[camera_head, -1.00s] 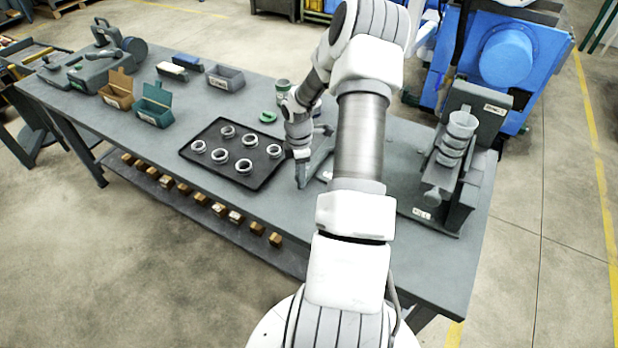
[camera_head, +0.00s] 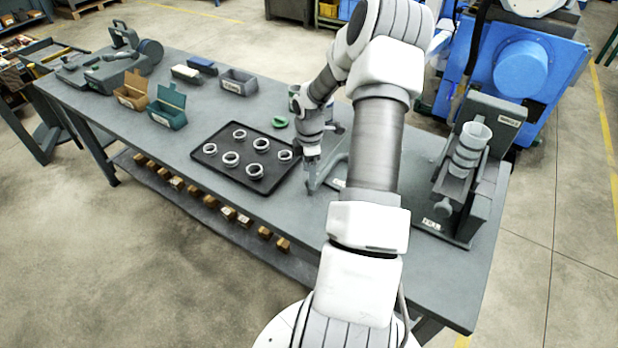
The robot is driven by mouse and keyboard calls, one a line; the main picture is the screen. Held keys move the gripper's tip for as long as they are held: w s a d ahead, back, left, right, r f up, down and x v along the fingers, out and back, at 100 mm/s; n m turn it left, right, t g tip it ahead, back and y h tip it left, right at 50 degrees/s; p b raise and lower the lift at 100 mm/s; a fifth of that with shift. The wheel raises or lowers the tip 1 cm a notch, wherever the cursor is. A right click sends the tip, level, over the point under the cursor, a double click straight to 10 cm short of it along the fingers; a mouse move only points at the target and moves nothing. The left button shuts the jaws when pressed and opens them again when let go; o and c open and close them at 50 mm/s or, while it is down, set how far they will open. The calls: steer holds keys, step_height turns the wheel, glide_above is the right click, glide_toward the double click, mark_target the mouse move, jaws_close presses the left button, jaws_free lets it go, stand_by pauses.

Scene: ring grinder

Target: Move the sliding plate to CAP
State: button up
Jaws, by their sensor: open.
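My gripper (camera_head: 311,182) points down low over the front part of the grey bench, just right of the black tray. Its fingers are small in view, and I see nothing held between them. A grey angled piece (camera_head: 330,163) stands just right of the gripper, largely hidden behind my arm; I cannot tell whether they touch. A grey stand (camera_head: 485,165) with a stack of pale rings (camera_head: 470,150) is at the bench's right end. I cannot pick out the sliding plate for certain, and no CAP marking is readable.
The black tray (camera_head: 207,150) holds several rings. A green ring-like item (camera_head: 280,122) lies behind it. An orange box (camera_head: 132,92), a teal box (camera_head: 168,107) and a grey bin (camera_head: 238,84) stand farther left. The bench (camera_head: 130,125) is clear along its front left.

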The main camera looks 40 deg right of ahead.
step_height(320, 180, up, 15)
steer(key=shift+f, duration=0.15)
stand_by(0.5)
